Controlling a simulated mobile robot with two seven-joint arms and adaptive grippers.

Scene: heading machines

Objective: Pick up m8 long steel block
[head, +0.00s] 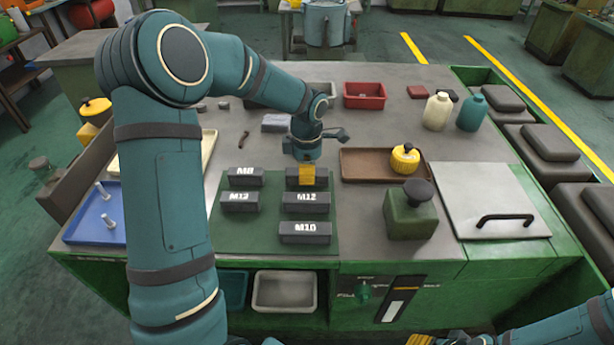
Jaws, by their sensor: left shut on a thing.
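My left gripper (306,176) points straight down over the back right of the green mat. Its yellow fingers are shut on a dark steel block (291,181), in the place of the m8 long steel block. The fingers cover its label, and I cannot tell whether it is clear of the mat. A shorter block marked M8 (245,177) lies to its left. My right gripper (435,340) shows only as yellow fingertips at the bottom edge; its opening is not clear.
Blocks marked M12 (305,203) and M10 (305,233) lie in front on the green mat (265,240). A blue tray (80,230) is at the left.

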